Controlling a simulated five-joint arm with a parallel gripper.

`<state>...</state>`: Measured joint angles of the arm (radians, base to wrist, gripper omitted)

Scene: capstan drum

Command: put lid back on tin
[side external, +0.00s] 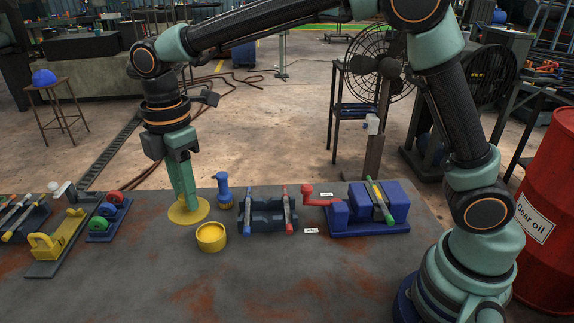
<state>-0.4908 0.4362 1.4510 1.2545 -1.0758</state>
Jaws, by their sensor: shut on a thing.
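The tin (211,238) is a short yellow cylinder standing upright on the grey table. Its top looks open, with a yellow inside. The lid (187,213) is a flat yellow disc up and to the left of the tin, behind it in the picture. My gripper (188,200) points straight down with its green fingers shut on the lid at its middle. The fingers hide the lid's centre. The lid lies about level; I cannot tell whether it touches the table or hangs just above it. The lid's right edge is close to the tin's rim.
A blue brush-like tool (223,190) stands just right of the lid. A dark rack (267,214) and a blue block with a red crank (368,208) are further right. A yellow-handled fixture (58,243) and coloured discs (108,219) are left. The table in front is clear.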

